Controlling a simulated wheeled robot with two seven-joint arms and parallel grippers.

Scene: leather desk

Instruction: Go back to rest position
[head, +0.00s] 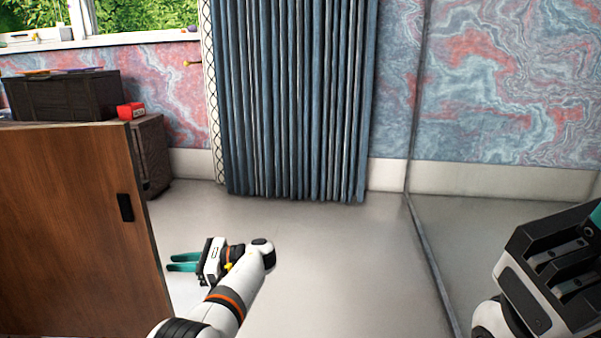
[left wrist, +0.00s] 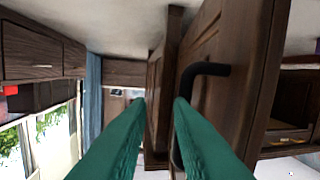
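My left gripper (head: 169,262) is low over the floor in the head view, just right of the wooden door's edge. Its two teal fingers point left and are apart, with nothing seen between them. The left wrist view also shows these fingers (left wrist: 160,103) apart, with a dark bar handle (left wrist: 207,69) on a brown wooden door beyond and partly behind the right-hand finger. My right gripper (head: 550,262) is at the right edge of the head view, with only its black and white body and a bit of teal showing. Its fingertips are cut off.
A brown wooden door (head: 70,225) with a black handle (head: 125,207) stands at the left. Behind it are a dark cabinet (head: 153,155) and a red object (head: 131,110). A blue curtain (head: 290,100) hangs at the back. The grey floor (head: 330,260) in the middle is clear.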

